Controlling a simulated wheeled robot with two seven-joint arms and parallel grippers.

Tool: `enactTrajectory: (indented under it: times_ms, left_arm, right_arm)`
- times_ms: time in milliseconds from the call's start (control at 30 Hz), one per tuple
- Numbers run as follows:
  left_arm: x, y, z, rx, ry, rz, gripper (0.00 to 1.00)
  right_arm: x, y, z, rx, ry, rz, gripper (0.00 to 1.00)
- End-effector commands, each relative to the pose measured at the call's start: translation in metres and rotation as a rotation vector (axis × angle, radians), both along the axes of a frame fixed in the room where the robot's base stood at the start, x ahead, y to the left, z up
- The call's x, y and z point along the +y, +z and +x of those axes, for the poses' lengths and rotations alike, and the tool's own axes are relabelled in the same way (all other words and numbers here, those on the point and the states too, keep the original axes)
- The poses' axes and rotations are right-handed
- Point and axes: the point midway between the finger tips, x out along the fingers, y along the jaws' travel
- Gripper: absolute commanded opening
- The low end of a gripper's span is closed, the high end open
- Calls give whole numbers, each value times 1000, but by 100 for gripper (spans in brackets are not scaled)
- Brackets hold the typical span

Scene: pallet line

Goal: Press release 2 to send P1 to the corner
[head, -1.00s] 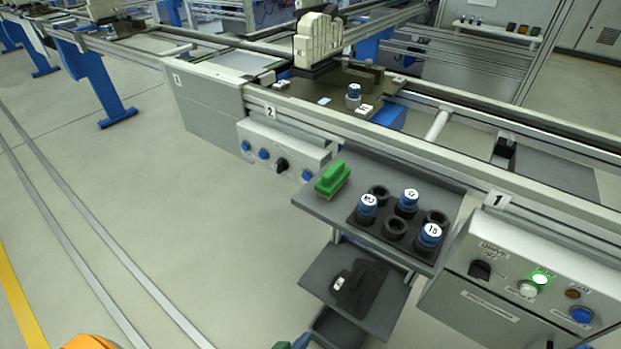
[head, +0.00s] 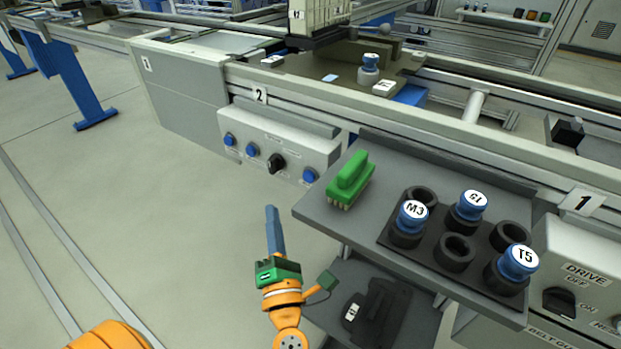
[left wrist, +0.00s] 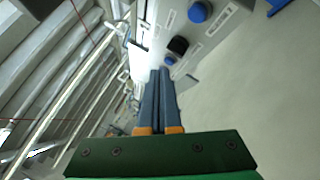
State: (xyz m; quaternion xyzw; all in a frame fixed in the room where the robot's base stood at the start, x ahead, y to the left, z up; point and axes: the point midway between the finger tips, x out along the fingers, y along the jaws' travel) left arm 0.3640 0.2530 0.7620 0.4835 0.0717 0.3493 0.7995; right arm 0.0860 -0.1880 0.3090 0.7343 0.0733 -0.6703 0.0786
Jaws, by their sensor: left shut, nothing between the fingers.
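The grey control box (head: 270,150) under the label 2 carries blue buttons, two at its left (head: 229,139) (head: 252,150) and one at its right (head: 310,175), with a black knob (head: 276,163) between. Their small captions are not readable, so I cannot tell which is release 2. My left gripper (head: 271,210) is shut and empty, in front of and below the box, apart from it. In the left wrist view its fingers (left wrist: 158,72) point toward the box with the black knob (left wrist: 178,46). A dark pallet (head: 335,82) lies on the line behind; I cannot read P1 on it.
A grey shelf (head: 320,211) right of the gripper holds a green brush (head: 351,180) and a black holder (head: 413,250) with blue-capped pieces M3, G1 and T5. Station 1's drive box (head: 540,290) stands at the right. Floor left of the gripper is clear.

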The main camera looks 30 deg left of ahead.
Motion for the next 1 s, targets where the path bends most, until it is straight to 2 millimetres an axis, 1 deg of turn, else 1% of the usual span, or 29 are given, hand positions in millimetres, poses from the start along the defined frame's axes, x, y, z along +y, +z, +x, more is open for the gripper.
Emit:
enactTrajectory:
  times_ms: [233,333,800,1000]
  left_arm:
    - [0,1,1,1,-1,3,0]
    - [-1,0,7,0,-1,4,0]
    - [-6,-1,72,3,-2,6,0]
    - [-7,0,86,4,-2,5,0]
  right_arm:
    - [0,1,0,1,0,0,0]
    - [0,0,0,1,0,0,0]
    - [0,-15,-1,1,0,0,0]
    - [-1,-17,0,0,-1,-1,0]
